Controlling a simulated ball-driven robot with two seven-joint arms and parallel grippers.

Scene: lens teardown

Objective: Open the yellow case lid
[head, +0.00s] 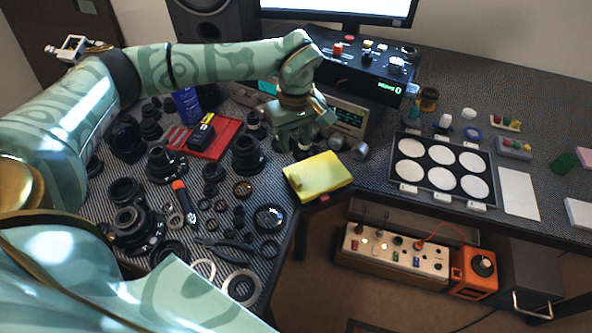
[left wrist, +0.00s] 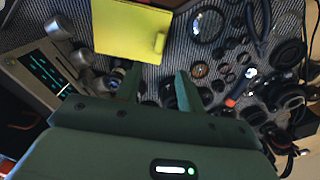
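The yellow case (head: 318,177) lies at the front edge of the desk, near the inner corner, with its lid shut. A small raised yellow tab shows on its left side, and a small red piece shows under its front edge. The case (left wrist: 128,28) also shows at the top of the left wrist view, with the tab on its right. My left gripper (head: 294,148) is just behind the case, pointing down, apart from it. In the left wrist view its two fingers (left wrist: 158,82) are spread with nothing between them. My right gripper is in neither view.
Lens parts and rings (head: 130,215) crowd the desk left of the case. A grey instrument (head: 349,118) and several silver knobs stand behind it. A tray of white discs (head: 440,168) lies to the right. The desk edge drops off in front of the case.

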